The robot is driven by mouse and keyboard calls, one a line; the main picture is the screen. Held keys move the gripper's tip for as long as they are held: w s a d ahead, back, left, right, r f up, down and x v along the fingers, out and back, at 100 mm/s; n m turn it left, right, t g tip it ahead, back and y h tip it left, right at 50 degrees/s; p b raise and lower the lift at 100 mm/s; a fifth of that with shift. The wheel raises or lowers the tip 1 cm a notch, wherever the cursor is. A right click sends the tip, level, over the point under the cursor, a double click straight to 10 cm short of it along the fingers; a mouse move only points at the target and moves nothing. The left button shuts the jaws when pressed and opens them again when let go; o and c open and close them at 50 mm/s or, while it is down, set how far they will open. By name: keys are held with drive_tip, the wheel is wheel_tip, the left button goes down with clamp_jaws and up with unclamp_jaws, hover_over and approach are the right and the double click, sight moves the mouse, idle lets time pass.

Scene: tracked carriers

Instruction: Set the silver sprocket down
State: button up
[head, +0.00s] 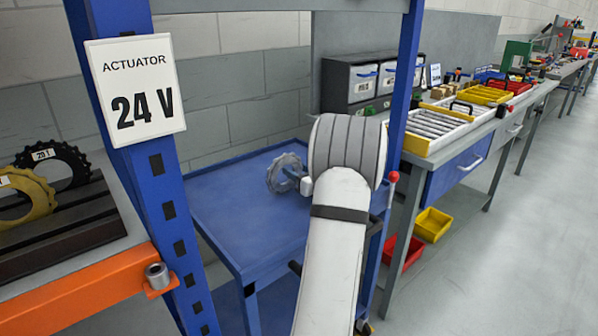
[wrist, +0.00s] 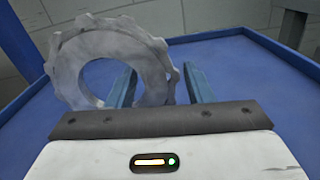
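The silver sprocket (head: 283,174), a grey toothed ring with a large central hole, is upright over the blue cart top (head: 225,195). In the wrist view the sprocket (wrist: 80,45) faces me, and one side of its ring lies between my fingers. My gripper (wrist: 160,85) has one blue finger at the hole and the other at the toothed outer edge, closed about the ring. In the head view my gripper (head: 294,177) is mostly hidden behind my own wrist. I cannot tell whether the sprocket's lower edge touches the cart.
The cart top is otherwise bare where visible. Blue posts of a rack stand at left, with an "ACTUATOR 24 V" sign (head: 134,85). A rack with black and yellow sprockets (head: 25,195) is at left. A workbench with trays (head: 440,125) stands at right.

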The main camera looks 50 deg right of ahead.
drive_tip(key=shift+o, duration=0.7)
drive_tip(key=shift+r, duration=0.1)
drive_tip(key=shift+s+r, duration=0.1)
drive_tip(key=shift+s, duration=0.05)
drive_tip(key=s, duration=0.4)
drive_tip(key=s+p, duration=0.1)
drive_tip(key=s, duration=0.2)
drive_tip(key=shift+s+a, duration=0.1)
drive_tip(key=shift+a, duration=0.3)
